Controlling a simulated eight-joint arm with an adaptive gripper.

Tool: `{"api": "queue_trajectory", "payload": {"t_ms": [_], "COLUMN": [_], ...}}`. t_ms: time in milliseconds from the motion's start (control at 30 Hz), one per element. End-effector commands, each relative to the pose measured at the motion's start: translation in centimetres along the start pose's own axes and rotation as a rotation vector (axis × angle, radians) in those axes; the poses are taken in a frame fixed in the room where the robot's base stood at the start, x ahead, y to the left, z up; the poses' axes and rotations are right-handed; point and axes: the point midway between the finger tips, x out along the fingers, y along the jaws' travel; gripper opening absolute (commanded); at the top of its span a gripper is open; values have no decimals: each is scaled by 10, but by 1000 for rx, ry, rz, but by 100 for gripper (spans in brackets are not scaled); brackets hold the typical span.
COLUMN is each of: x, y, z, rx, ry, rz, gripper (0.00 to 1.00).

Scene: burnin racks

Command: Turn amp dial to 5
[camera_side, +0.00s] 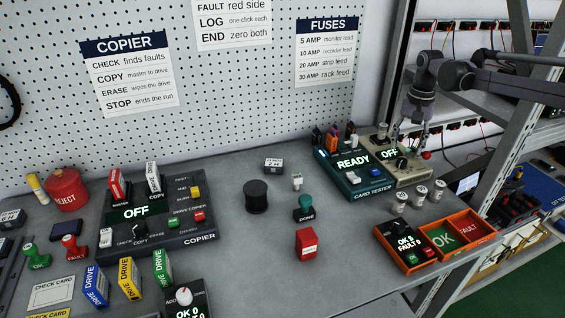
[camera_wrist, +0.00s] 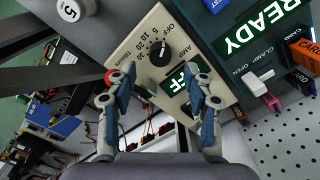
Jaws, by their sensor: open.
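The amp dial (camera_wrist: 160,53) is a black round knob on a beige box (camera_wrist: 145,28). The box's display (camera_wrist: 178,84) reads OFF, partly covered by a finger in the wrist view. In the side view the display (camera_side: 389,154) reads OFF, with the dial (camera_side: 401,163) below it. My gripper (camera_wrist: 158,80) is open and empty, its blue-padded fingers apart near the dial. In the side view my gripper (camera_side: 406,135) is over the back of the box.
The teal card tester (camera_side: 345,175), its screen reading READY, stands directly left of the box. A red knob (camera_side: 426,155) is at the box's right side. White numbered cylinders (camera_side: 420,193) and an orange tray (camera_side: 383,233) lie in front. Rack posts stand at right.

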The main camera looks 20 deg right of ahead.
Motion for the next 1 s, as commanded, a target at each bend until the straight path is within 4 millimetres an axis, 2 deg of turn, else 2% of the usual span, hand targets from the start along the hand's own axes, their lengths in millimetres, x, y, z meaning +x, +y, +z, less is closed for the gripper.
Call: {"api": "queue_trajectory", "payload": {"t_ms": [100, 300, 700, 867, 900, 1000], "x": [20, 41, 47, 46, 46, 46], "y": [0, 0, 0, 0, 0, 0], "z": [0, 0, 0, 0, 0, 0], "rx": [-1, -1, -1, -1, -1, -1], "ry": [0, 0, 0, 0, 0, 0], "rz": [0, 0, 0, 0, 0, 0], "gripper": [52, 52, 52, 6, 0, 0]}}
